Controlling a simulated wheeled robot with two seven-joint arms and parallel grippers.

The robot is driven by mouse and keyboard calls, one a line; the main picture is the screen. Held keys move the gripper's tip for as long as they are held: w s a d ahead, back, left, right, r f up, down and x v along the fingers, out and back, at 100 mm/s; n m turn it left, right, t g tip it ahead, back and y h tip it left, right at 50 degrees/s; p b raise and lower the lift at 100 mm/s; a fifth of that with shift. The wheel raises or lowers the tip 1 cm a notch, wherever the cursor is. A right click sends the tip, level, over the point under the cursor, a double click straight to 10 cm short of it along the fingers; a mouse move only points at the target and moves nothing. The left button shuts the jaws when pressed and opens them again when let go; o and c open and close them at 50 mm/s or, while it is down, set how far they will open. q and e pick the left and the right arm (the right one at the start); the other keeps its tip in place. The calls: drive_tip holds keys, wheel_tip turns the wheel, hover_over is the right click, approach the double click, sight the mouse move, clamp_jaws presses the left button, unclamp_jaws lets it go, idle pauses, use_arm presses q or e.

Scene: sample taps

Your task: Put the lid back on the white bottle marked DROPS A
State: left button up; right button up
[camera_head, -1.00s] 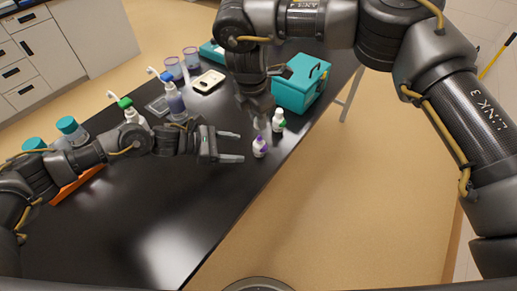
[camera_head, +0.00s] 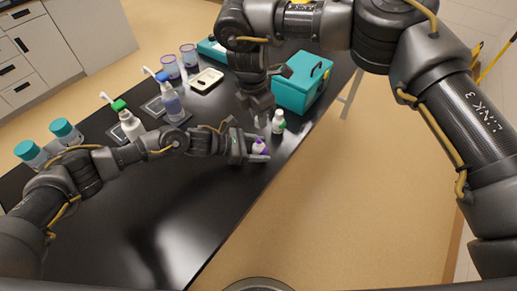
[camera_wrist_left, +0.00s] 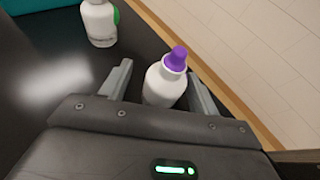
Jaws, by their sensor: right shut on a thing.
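A white bottle with a purple tapered top (camera_head: 260,146) stands near the table's right edge; it also shows in the left wrist view (camera_wrist_left: 163,87). My left gripper (camera_head: 263,150) is open around it, one finger on each side, with a visible gap on the left. A second white bottle, with a green part (camera_head: 278,123), stands just beyond; it shows in the left wrist view (camera_wrist_left: 101,24). My right gripper (camera_head: 261,121) is shut beside this second bottle; what it grips is too small to identify. I cannot read DROPS A on either bottle.
A teal case (camera_head: 300,85) stands behind the bottles. Pump bottles (camera_head: 130,124), a pale tray (camera_head: 207,80), cups (camera_head: 188,54) and teal-lidded jars (camera_head: 66,131) stand along the far side. The black table (camera_head: 150,220) is clear in front.

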sight(259, 139)
use_arm(q)
drive_tip(key=shift+s+r, duration=0.25)
drive_tip(key=shift+s, duration=0.15)
drive_tip(key=c, duration=0.7)
use_arm(e)
drive_tip(key=shift+s+r, duration=0.3)
drive_tip(key=shift+s, duration=0.1)
use_arm(q)
drive_tip(key=shift+w+f, duration=0.1)
drive_tip(key=shift+w, duration=0.1)
clamp_jaws()
use_arm(e)
drive_tip(key=shift+w+f, duration=0.15)
drive_tip(key=shift+w, duration=0.05)
use_arm(q)
drive_tip(key=shift+s, duration=0.1)
use_arm(e)
drive_tip(key=shift+f, duration=0.3)
drive_tip(key=shift+s+f, duration=0.1)
drive_tip(key=shift+f, duration=2)
drive_tip(key=shift+f, duration=0.1)
drive_tip(key=shift+f, duration=0.85)
drive_tip(key=shift+f, duration=0.55)
